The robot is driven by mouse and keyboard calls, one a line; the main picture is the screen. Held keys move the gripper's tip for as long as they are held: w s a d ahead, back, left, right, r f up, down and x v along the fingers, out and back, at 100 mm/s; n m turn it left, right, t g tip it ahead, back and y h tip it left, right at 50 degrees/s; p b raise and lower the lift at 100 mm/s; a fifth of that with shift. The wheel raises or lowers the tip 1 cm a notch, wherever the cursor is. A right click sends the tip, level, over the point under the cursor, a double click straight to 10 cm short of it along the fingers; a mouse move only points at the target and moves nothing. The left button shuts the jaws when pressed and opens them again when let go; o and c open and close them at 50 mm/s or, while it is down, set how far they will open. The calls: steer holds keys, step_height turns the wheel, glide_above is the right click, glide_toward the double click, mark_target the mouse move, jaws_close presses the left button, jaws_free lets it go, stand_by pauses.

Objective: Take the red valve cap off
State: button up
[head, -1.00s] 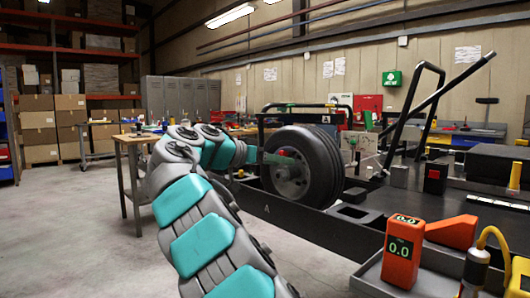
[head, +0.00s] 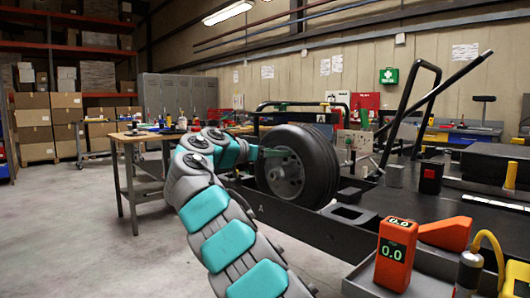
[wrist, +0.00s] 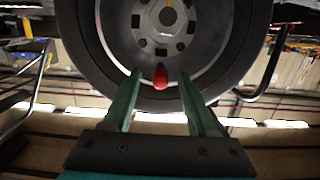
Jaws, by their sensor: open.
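The red valve cap (wrist: 160,77) shows in the wrist view at the edge of the wheel's grey rim. My gripper (wrist: 160,72) is open, with one green finger on each side of the cap. A gap shows between the cap and each finger. The wheel (wrist: 240,62) has a black tyre and stands upright. In the head view the wheel (head: 322,168) is on the black stand, and my gripper (head: 276,153) reaches its face from the left, above the hub. I cannot make out the cap in the head view.
An orange gauge (head: 394,254) and a yellow-hosed tool (head: 470,272) are in a grey tray at the front right. A black block with a red top (head: 430,177) is on the stand. A wooden workbench (head: 140,138) stands behind my arm. Floor at the left is clear.

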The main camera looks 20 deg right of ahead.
steer(key=shift+w+d+f, duration=0.1)
steer(key=shift+w+d, duration=0.15)
steer(key=shift+d, duration=0.3)
steer(key=shift+c, duration=0.3)
jaws_close()
stand_by(0.9)
steer(key=shift+v, duration=1)
steer(key=shift+s+a, duration=0.1)
steer(key=shift+a, duration=0.2)
steer(key=shift+v, duration=1.7)
